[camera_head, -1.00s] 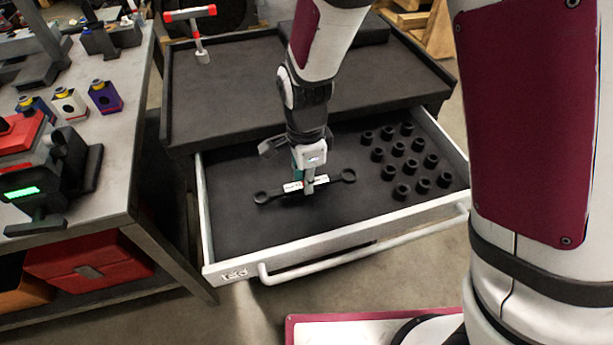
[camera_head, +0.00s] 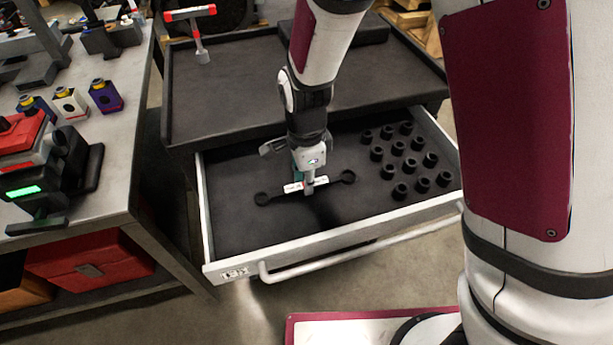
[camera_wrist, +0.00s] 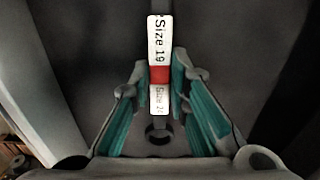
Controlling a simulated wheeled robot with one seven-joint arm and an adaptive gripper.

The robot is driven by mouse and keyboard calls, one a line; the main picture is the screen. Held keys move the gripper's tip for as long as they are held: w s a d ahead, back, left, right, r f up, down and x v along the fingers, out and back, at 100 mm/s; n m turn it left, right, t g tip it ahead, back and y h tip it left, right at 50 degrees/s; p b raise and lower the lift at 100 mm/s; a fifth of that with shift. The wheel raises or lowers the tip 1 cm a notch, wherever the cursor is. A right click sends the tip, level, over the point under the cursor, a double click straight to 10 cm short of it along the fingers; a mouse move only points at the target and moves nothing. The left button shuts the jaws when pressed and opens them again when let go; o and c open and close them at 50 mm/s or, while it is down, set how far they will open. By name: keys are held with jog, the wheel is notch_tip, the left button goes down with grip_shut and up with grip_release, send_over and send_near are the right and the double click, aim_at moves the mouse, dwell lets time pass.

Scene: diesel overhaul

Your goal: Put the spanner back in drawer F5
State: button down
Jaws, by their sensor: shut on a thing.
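The spanner (camera_head: 293,187) is dark with a ring at each end and a white and red label around its middle. My gripper (camera_head: 309,184) points down and is shut on the spanner's middle. Gripper and spanner are inside the open drawer (camera_head: 236,228), low over its dark floor. I cannot tell whether the spanner touches the floor. In the wrist view the spanner (camera_wrist: 159,50) runs between the teal-lined fingers (camera_wrist: 160,90), its label reading "Size 19". The tag (camera_head: 235,273) on the drawer front is too blurred to read surely.
Several black sockets (camera_head: 402,165) stand in the drawer's right part; its left and front floor is bare. The cabinet top (camera_head: 385,85) lies behind, with a red-handled tool (camera_head: 197,30). A workbench (camera_head: 105,185) with vices and small blocks is at left.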

jog(key=shift+f, duration=0.75)
jog(key=c, duration=1.4)
grip_release()
jog(key=shift+c, duration=0.2)
notch_tip(320, 180, up, 12)
